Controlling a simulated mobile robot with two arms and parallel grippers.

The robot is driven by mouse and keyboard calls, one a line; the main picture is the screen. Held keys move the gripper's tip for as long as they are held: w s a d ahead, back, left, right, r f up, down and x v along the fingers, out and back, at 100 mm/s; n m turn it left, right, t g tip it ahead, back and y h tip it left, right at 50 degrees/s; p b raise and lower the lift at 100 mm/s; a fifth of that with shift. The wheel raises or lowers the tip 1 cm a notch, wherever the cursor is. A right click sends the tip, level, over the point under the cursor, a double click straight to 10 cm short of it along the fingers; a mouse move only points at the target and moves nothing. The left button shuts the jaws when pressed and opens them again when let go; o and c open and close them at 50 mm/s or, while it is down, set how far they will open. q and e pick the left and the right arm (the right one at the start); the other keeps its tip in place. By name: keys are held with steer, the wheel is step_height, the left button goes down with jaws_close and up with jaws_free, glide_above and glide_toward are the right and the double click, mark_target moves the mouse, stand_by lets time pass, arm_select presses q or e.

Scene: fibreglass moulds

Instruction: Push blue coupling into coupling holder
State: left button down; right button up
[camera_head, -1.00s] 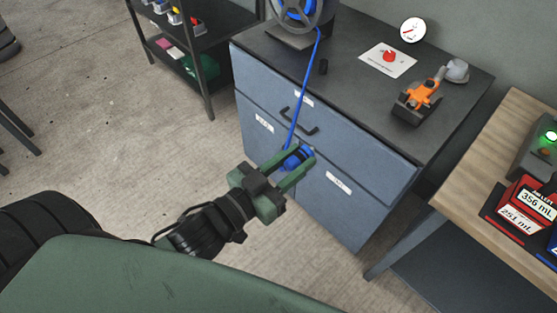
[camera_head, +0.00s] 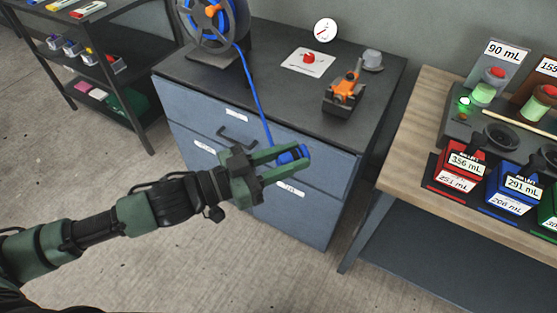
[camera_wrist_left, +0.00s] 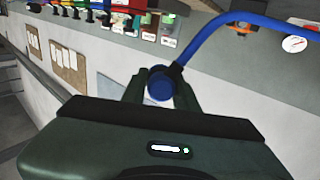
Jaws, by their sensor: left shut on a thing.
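My left gripper (camera_head: 290,160) is shut on the blue coupling (camera_head: 287,154), which sits between its green fingers in front of the cabinet's drawers. The coupling also shows in the left wrist view (camera_wrist_left: 160,84), with the blue hose (camera_wrist_left: 215,28) running from it up to the right. In the head view the blue hose (camera_head: 256,95) rises to the hose reel (camera_head: 212,22). An orange device on a dark base (camera_head: 344,90) stands on the cabinet top; I cannot tell whether it is the coupling holder. My right gripper is not in view.
The cabinet (camera_head: 190,112) has a gauge (camera_head: 326,29), a red knob on a white sheet (camera_head: 308,58) and a grey cup (camera_head: 373,59) on or above its top. A wooden table (camera_head: 408,150) with red and blue containers stands right. A dark shelf (camera_head: 120,75) stands left.

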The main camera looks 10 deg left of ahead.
arm_select(q)
steer(key=shift+w+d+r+m+g+h, duration=0.2)
steer(key=shift+d+m+g+h, duration=0.1)
steer(key=shift+d+g, duration=0.1)
steer(key=shift+w+d+r+m+g+h, duration=0.1)
steer(key=shift+w+d+m+g+h, duration=0.1)
steer(key=shift+d+m+g, duration=0.15)
steer(key=shift+d, duration=0.1)
steer(key=shift+g, duration=0.35)
steer(key=shift+s+a+m+g+h, duration=0.1)
steer(key=shift+a+m+g+h, duration=0.35)
steer(key=shift+m+g, duration=0.4)
steer(key=shift+s+a+m+g+h, duration=0.1)
steer(key=shift+a+m+g+h, duration=0.35)
steer(key=shift+g, duration=0.5)
steer(key=shift+s+a+m+g, duration=0.15)
steer(key=shift+a+m+g, duration=0.15)
steer(key=shift+m+g, duration=0.3)
steer(key=shift+s+a+m+g, duration=0.15)
steer(key=shift+a+m+g, duration=0.2)
steer(key=shift+g, duration=0.45)
steer(key=shift+d, duration=0.1)
